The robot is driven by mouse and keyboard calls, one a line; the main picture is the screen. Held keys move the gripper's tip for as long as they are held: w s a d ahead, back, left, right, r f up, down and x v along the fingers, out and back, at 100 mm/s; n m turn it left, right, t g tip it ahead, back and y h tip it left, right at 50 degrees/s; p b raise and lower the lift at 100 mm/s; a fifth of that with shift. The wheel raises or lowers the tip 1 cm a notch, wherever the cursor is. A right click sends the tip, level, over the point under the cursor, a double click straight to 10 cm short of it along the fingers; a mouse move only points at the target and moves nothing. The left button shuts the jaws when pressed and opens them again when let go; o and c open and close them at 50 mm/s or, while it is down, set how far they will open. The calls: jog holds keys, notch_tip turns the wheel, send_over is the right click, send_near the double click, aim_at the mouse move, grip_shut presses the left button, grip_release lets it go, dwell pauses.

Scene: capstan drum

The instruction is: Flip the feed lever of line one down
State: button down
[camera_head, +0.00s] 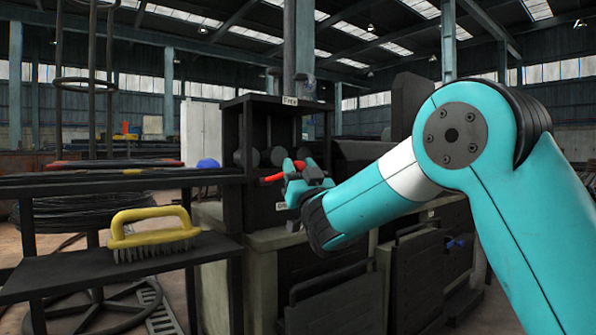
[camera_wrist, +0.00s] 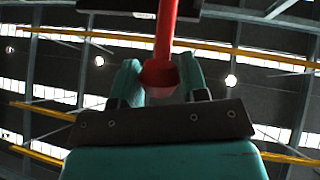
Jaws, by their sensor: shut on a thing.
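A red lever (camera_head: 273,178) sticks out from the front of a dark machine stand, sloping slightly, and I take it for the feed lever. My gripper (camera_head: 295,172) is at the lever and hides part of it. In the wrist view, the red lever (camera_wrist: 166,35) runs down from the top to a rounded end between the two teal fingers of my gripper (camera_wrist: 158,78). My gripper is shut on the lever near its end. A label above the stand and a partly covered one below the lever are too small to read surely.
A yellow-handled wire brush (camera_head: 150,235) lies on a dark shelf (camera_head: 60,283) at the left. Dark rollers (camera_head: 247,157) sit behind the lever. A blue ball-shaped knob (camera_head: 208,164) shows left of the stand. Wire coils (camera_head: 70,215) stand at far left.

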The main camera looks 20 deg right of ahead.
jog(key=shift+s+d+f+b, duration=0.15)
jog(key=shift+f+b, duration=0.55)
jog(key=shift+f, duration=0.4)
jog(key=c, duration=0.7)
grip_release()
